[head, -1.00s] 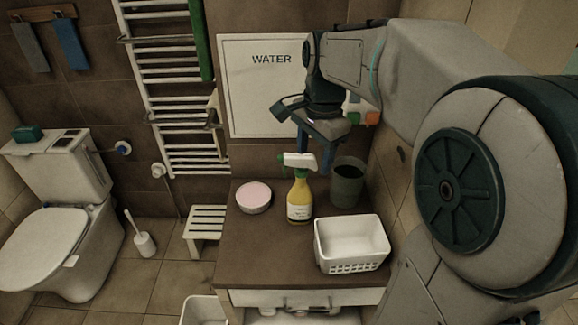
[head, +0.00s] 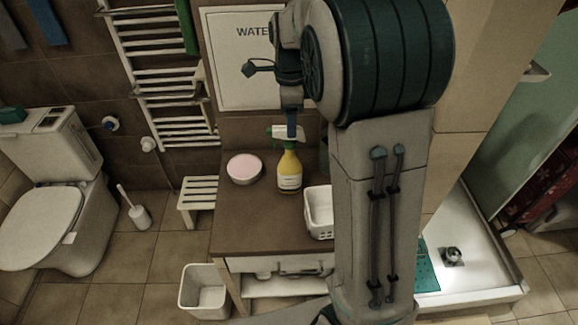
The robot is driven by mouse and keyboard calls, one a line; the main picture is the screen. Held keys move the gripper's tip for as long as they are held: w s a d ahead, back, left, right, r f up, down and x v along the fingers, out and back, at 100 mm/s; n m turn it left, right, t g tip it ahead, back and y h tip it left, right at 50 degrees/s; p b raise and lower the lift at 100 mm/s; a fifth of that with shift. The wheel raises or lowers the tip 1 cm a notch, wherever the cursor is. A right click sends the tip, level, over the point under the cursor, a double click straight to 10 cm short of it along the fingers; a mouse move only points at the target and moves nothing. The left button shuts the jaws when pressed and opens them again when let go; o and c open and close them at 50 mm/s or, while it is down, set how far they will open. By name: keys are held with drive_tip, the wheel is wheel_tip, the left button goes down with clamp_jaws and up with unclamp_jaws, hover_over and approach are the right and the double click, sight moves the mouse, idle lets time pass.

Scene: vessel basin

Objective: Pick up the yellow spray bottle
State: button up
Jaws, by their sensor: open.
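The yellow spray bottle (head: 289,172) stands upright on the brown cabinet top, with a white and green spray head and a white label. My gripper (head: 291,130) is just above and in front of the spray head in the picture, fingers pointing down. It is open and holds nothing. One finger overlaps the top of the spray head in the view; I cannot tell whether they touch. My arm hides much of the right side of the cabinet.
A pink-topped round tub (head: 244,168) stands left of the bottle. A white basket (head: 319,212) and a dark cup (head: 324,157), both partly hidden by my arm, are at right. The cabinet top (head: 250,225) is bare in front. A white bin (head: 204,290) stands below.

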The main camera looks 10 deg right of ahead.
drive_tip(key=shift+f+p, duration=0.7)
drive_tip(key=shift+f, duration=2.05)
drive_tip(key=shift+w, duration=0.1)
clamp_jaws()
